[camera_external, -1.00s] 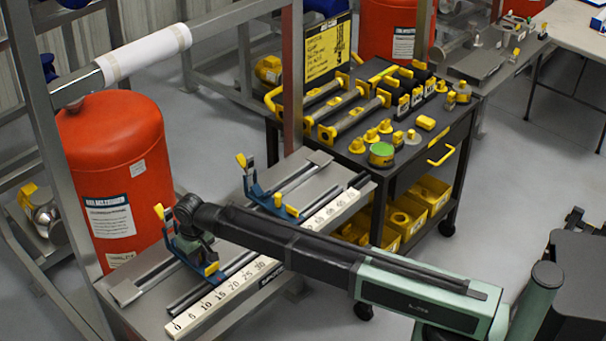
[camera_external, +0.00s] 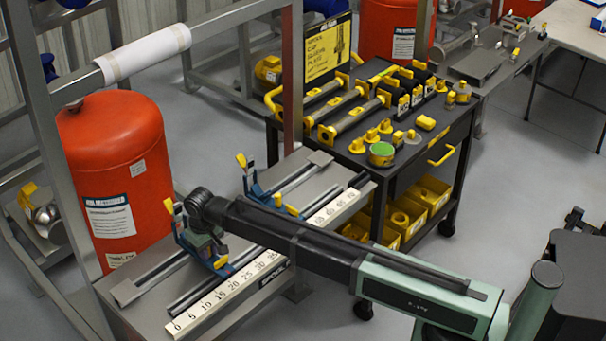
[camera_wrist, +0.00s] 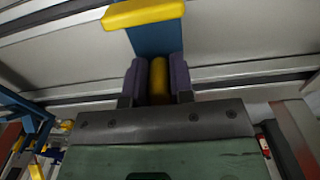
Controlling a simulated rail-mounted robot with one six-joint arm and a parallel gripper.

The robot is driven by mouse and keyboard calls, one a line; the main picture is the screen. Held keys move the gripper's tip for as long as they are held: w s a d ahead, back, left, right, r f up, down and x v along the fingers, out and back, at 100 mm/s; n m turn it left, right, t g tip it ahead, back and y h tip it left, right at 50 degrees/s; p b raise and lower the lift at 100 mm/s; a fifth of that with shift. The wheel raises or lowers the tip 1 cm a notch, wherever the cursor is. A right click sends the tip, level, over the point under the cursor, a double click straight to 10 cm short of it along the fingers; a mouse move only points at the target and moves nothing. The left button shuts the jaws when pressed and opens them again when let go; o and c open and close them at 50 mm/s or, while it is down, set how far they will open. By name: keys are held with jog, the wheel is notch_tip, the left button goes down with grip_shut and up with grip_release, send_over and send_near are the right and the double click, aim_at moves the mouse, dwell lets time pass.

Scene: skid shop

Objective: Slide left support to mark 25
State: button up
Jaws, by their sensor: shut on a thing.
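The left support (camera_external: 190,242) is a blue bracket with a yellow lever on top. It sits across the two rails of the grey bench, beside the lower half of the white number scale (camera_external: 225,292). Its exact mark is too small to read. My gripper (camera_wrist: 159,82) is shut on the support's yellow grip (camera_wrist: 159,75), with a dark pad on each side. The blue body (camera_wrist: 155,40) and a yellow piece (camera_wrist: 143,12) show beyond it in the wrist view. In the external view my wrist hides part of the support.
A second blue support (camera_external: 262,192) stands farther up the rails, with clear rail between the two. An orange tank (camera_external: 115,170) and a grey frame post (camera_external: 292,75) stand behind the bench. A black cart (camera_external: 415,170) with yellow parts is to the right.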

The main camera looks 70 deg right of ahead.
jog(key=shift+s+d, duration=0.2)
jog(key=shift+d, duration=0.25)
jog(key=shift+s+d, duration=0.25)
jog(key=shift+d, duration=0.3)
jog(key=shift+s+d, duration=0.25)
jog(key=shift+d, duration=0.3)
jog(key=o, duration=0.9)
jog(key=shift+c, duration=0.2)
